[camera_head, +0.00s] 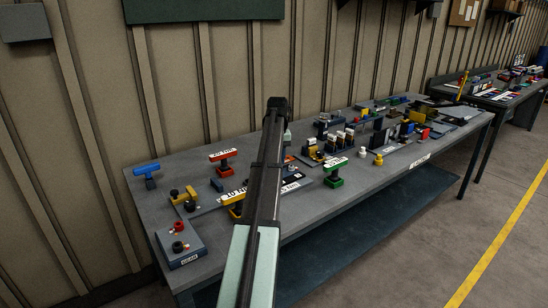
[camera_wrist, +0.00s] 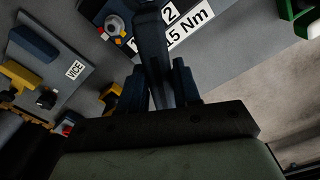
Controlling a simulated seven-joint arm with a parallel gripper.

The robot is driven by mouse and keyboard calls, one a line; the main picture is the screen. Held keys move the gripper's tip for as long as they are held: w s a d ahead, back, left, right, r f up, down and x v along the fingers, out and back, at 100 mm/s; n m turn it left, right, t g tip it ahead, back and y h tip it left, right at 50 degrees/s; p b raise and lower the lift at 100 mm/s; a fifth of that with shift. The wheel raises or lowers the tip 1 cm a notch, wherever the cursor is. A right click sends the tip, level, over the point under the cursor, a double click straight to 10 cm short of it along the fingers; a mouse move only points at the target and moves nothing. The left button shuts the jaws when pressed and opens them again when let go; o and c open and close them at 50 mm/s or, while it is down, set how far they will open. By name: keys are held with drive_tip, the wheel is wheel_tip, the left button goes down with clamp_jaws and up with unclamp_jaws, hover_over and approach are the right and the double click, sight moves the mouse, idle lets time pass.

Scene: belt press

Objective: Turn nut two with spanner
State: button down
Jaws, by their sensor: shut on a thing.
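In the wrist view, my gripper (camera_wrist: 158,80) is shut on a dark spanner (camera_wrist: 150,28), which runs away from the fingers toward the top of the picture. A plate with the label "2" and "15 Nm" (camera_wrist: 188,22) lies beside the spanner's far part. In the head view, my arm hides the gripper and spanner.
A "VICE" plate (camera_wrist: 75,69) with yellow and dark parts lies left in the wrist view.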

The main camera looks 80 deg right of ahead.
drive_tip(key=shift+f, duration=2.2)
drive_tip(key=shift+f, duration=1.55)
idle(0.9)
drive_tip(key=shift+s+d+f+n, duration=0.15)
drive_tip(key=shift+s+n, duration=0.45)
drive_tip(key=shift+n, duration=0.4)
drive_tip(key=shift+w, duration=0.1)
drive_tip(key=shift+r, duration=0.2)
idle(0.4)
drive_tip(key=shift+r, duration=3.2)
